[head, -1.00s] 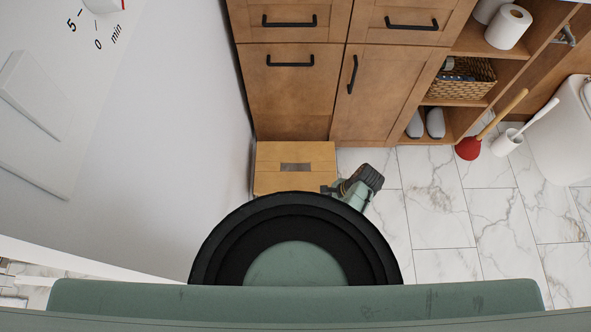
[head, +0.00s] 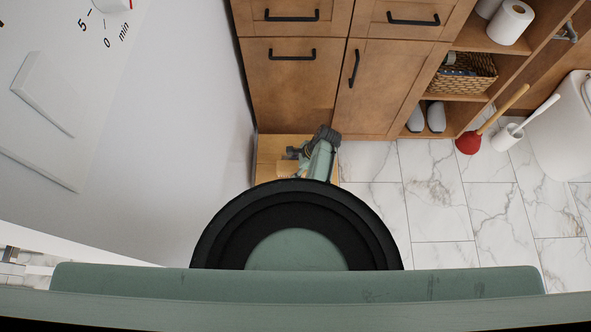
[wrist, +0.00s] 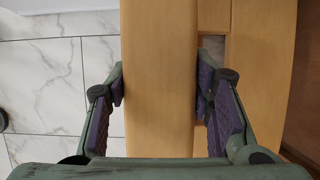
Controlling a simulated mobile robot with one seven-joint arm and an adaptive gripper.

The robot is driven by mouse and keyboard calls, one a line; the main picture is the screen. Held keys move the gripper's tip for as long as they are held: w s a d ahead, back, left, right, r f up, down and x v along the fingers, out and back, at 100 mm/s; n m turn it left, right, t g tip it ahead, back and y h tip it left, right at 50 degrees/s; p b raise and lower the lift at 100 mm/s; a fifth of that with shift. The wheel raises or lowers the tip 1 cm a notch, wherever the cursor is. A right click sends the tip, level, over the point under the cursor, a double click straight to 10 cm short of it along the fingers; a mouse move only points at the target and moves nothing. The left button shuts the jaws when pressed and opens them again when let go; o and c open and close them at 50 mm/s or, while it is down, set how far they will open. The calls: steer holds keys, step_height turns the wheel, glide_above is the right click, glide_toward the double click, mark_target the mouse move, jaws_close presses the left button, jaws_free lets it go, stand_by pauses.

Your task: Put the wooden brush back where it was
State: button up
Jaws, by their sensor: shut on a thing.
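The rest of the brush is hidden by my arm and my black round base part. I cannot tell whether the brush touches the stool.
The step stool (head: 267,146) stands against the wooden cabinet (head: 290,90), beside the white wall. Marble floor (head: 375,180) lies open to the right. A red plunger (head: 468,143) and a white toilet brush (head: 508,136) stand farther right.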

steer(key=shift+f, duration=1.2)
steer(key=shift+s, duration=0.1)
steer(key=o, duration=1.1)
steer(key=shift+f, duration=0.1)
steer(key=shift+o, duration=0.2)
steer(key=shift+d+r, duration=0.1)
steer(key=shift+r, duration=0.15)
steer(key=v, duration=1.1)
steer(key=shift+d+r+p, duration=0.15)
steer(key=shift+r+p, duration=0.2)
